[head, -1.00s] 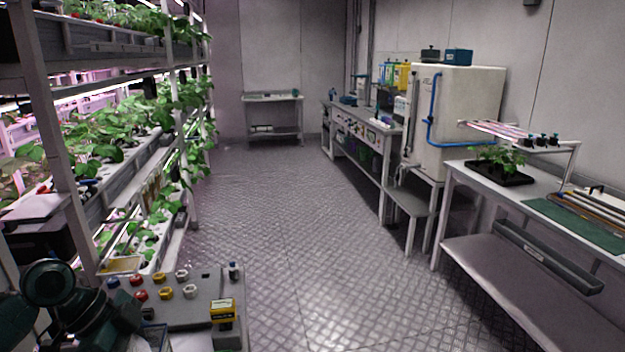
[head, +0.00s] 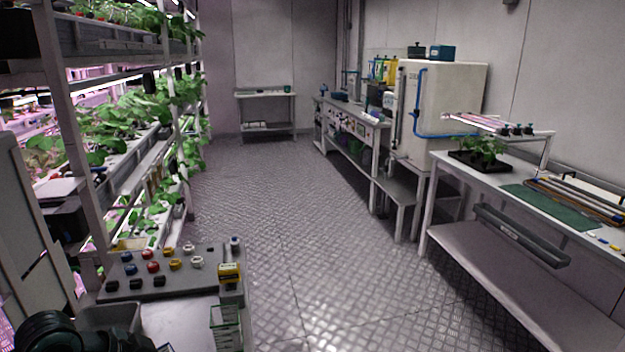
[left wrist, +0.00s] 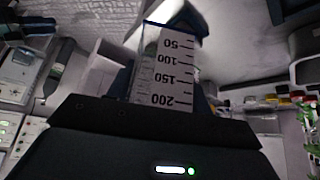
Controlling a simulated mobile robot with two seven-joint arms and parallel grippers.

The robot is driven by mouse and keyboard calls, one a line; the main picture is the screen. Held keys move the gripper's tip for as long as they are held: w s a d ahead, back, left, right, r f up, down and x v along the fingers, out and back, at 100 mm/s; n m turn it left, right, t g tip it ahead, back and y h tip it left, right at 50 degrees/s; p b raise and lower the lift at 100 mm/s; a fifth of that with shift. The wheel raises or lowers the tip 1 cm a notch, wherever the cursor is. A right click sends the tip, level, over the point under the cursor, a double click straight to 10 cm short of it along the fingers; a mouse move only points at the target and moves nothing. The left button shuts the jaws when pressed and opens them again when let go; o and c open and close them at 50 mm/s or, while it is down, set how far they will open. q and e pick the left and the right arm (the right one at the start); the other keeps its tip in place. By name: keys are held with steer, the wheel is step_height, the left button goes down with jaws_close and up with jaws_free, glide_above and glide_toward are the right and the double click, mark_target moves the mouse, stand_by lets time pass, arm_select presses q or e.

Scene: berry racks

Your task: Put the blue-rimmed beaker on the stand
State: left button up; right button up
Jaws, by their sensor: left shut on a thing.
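The beaker (left wrist: 172,75) is in the left wrist view, a clear vessel with a white scale marked 50 to 200 and a thin blue edge at the picture's top. My left gripper (left wrist: 162,98) is shut on it; the dark gripper body hides the beaker's lower part in the picture. My right gripper is not in view. I cannot pick out the stand with certainty.
Plant racks (head: 62,130) line the left. A workbench (head: 475,195) and white tank (head: 445,105) stand right. A small table (head: 265,94) stands at the back. The floor (head: 290,200) between is clear.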

arm_select(q)
steer(key=d+n, duration=0.1)
steer(key=n+t+y, duration=0.1)
steer(key=n, duration=0.1)
steer(key=s+d+r+n+y, duration=0.1)
steer(key=shift+d+n+t, duration=0.3)
steer(key=shift+n, duration=0.1)
steer(key=shift+s+d+r+n+y, duration=0.2)
steer(key=shift+r+n+y, duration=0.2)
steer(key=shift+n, duration=0.35)
steer(key=shift+s+d+r+n+y, duration=0.15)
steer(key=shift+d+r+n+y, duration=0.15)
steer(key=shift+n+y, duration=0.35)
steer(key=shift+s+d+r+n+y, duration=0.15)
steer(key=shift+r+n+y, duration=0.25)
steer(key=shift+n, duration=0.4)
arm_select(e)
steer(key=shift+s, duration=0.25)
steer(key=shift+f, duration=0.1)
